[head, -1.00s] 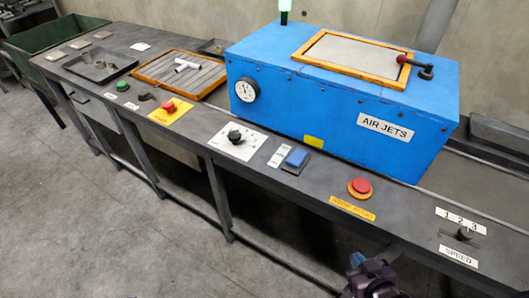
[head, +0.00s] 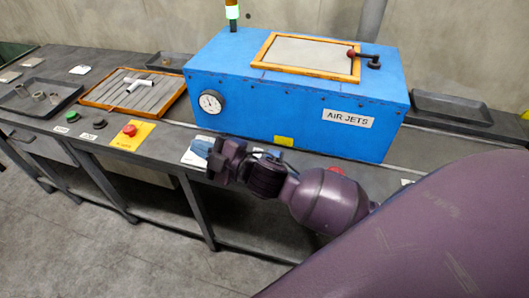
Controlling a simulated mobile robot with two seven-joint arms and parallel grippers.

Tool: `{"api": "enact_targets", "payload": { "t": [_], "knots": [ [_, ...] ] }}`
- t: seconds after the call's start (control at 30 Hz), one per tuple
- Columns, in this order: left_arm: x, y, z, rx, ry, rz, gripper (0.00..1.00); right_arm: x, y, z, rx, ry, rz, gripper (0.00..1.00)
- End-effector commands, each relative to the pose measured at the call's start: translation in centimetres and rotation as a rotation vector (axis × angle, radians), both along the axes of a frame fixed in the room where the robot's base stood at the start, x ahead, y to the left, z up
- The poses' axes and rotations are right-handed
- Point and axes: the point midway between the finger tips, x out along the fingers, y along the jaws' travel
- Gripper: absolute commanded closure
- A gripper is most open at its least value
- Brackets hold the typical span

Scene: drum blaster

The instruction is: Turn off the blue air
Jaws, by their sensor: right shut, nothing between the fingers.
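The blue box labelled AIR JETS (head: 300,110) stands on the bench with a round gauge (head: 210,102) on its left end. My right gripper (head: 204,150) is shut and empty, its blue fingertips in front of the box's lower left, over the white dial plate (head: 190,157). The plate's black knob is hidden behind the gripper. The blue rocker switch seen earlier beside that plate is hidden by my right wrist. I cannot tell whether the fingertips touch anything. My left gripper is not in view.
A red button (head: 336,170) peeks out above my right forearm. Another red button (head: 129,130) sits on a yellow plate to the left. A wooden-framed tray (head: 97,102) and a dark parts tray (head: 62,84) stand further left. My right arm covers the lower right.

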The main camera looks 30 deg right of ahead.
Motion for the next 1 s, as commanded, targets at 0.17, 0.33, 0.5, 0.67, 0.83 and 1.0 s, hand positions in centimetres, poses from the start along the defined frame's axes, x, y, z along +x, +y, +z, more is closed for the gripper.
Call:
{"api": "enact_targets", "payload": {
  "t": [0.17, 0.33, 0.5, 0.67, 0.83, 1.0],
  "knots": [
    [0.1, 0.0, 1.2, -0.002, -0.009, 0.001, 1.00, 0.5, 3.3, 5.4, -0.223, -0.267, 0.149, 1.00],
    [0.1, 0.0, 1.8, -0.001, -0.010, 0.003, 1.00, -0.2, 6.1, 8.6, -0.461, -0.539, 0.295, 1.00],
    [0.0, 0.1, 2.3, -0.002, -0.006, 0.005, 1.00, -1.5, 8.0, 10.2, -0.732, -0.835, 0.462, 1.00],
    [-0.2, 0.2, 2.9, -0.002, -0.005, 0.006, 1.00, -2.9, 8.3, 9.6, -1.025, -1.132, 0.652, 1.00],
    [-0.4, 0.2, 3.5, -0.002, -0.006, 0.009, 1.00, -3.8, 6.4, 7.4, -1.334, -1.425, 0.887, 1.00],
    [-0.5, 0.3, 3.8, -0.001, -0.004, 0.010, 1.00, -3.7, 2.4, 4.6, -1.614, -1.678, 1.169, 1.00]
  ]
}}
